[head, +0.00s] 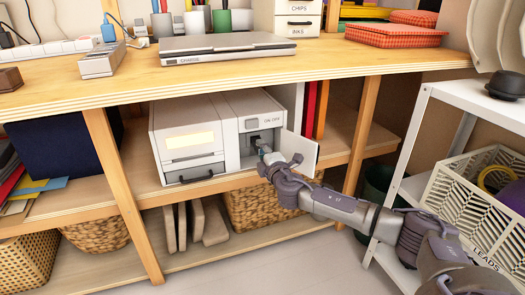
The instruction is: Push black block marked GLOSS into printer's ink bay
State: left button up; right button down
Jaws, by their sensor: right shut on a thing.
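The white printer (185,112) stands on the middle shelf under the worktop. The ink bay (249,126) is a small opening in its right part, and its white door (298,153) is swung open to the right. My right gripper (266,154) reaches in from the lower right, left of the open door, with its tips at the bay mouth. It is shut on a dark block (256,142), which appears to be partly inside the bay. The block is small and mostly hidden, and its marking cannot be read. My left gripper is not in view.
The open door stands close to the right of my gripper. Red and orange folders (315,108) stand behind it. A wooden post (357,137) and a white rack with a LEADS crate (470,205) are to the right. The worktop (330,55) overhangs the printer.

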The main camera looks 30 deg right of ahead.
jog(key=shift+b+x, duration=0.3)
jog(key=shift+x, duration=1.7)
dwell(3.8)
jog(key=shift+w+d+r, duration=0.15)
jog(key=shift+r, duration=0.1)
dwell(1.0)
jog(key=c, duration=1)
grip_release()
jog(key=shift+f, duration=0.1)
jog(key=o, duration=0.8)
jog(key=shift+f, duration=0.15)
